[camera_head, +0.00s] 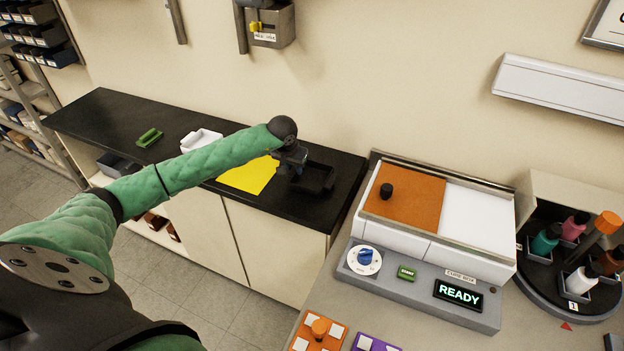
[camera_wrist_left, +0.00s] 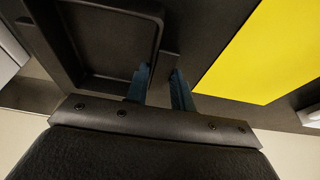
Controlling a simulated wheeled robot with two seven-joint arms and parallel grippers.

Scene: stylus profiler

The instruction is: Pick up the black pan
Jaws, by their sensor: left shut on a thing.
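The black pan (camera_head: 318,178) is a shallow rectangular tray on the black counter, right of the yellow sheet. In the left wrist view, the pan (camera_wrist_left: 105,40) fills the upper left, with its raised rim and flat floor showing. My left gripper (camera_head: 297,172) reaches down at the pan's left side. In the left wrist view, the blue fingers of my left gripper (camera_wrist_left: 160,78) stand on either side of the pan's near right wall, shut on it. The pan looks level; I cannot tell whether it touches the counter. My right gripper is not in view.
A yellow sheet (camera_head: 248,175) lies left of the pan. A white tray (camera_head: 202,139) and a green object (camera_head: 149,137) sit farther left. The cure box (camera_head: 462,238), with an orange panel (camera_head: 405,195), stands to the right.

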